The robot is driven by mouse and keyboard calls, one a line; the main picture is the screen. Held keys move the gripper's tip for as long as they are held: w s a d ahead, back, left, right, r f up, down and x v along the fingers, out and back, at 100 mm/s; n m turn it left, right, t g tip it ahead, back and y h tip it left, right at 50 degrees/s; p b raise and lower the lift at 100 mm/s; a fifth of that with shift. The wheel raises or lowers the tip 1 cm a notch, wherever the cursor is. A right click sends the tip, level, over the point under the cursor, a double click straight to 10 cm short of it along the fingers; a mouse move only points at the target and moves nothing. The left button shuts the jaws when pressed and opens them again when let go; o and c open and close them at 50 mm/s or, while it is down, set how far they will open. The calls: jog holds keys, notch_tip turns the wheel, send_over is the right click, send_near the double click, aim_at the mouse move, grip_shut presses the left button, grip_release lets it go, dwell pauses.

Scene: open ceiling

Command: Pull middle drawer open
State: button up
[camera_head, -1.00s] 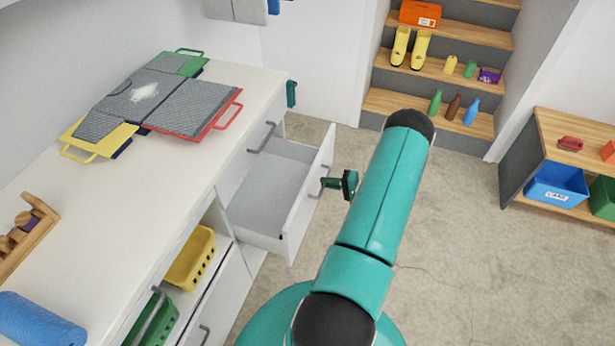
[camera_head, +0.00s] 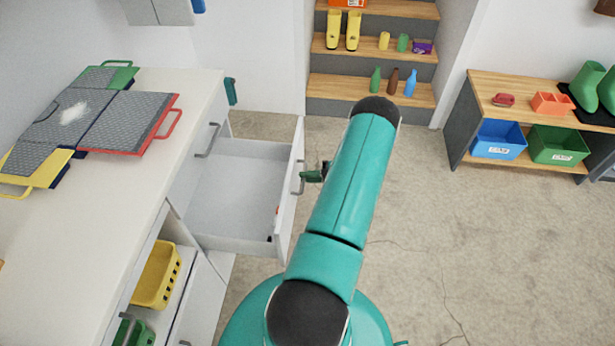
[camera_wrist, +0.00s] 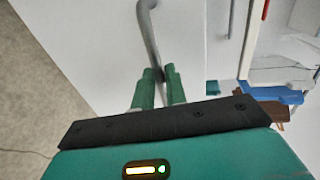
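A white drawer (camera_head: 238,187) stands well out from the white cabinet, below a closed upper drawer front (camera_head: 198,162). I take it to be the middle drawer. Its inside looks mostly empty, with a small red spot near the front panel. Its grey bar handle (camera_head: 299,178) is on the outer face of the front. My gripper (camera_head: 316,175) is at this handle, with its body partly hidden behind my teal arm. In the wrist view, the green fingers of my gripper (camera_wrist: 161,76) sit close on both sides of the grey handle (camera_wrist: 150,32) and appear shut on it.
The white counter (camera_head: 130,210) carries grey panels with coloured frames (camera_head: 125,122). A yellow basket (camera_head: 157,277) sits in the cabinet at lower left. Shelved steps (camera_head: 335,90) stand behind and a low wooden shelf (camera_head: 480,92) at right. The floor (camera_head: 430,230) right of my arm is clear.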

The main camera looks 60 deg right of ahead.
jog(key=shift+o, duration=1.4)
jog(key=v, duration=1.4)
jog(key=shift+a, duration=0.1)
jog(key=shift+w, duration=0.1)
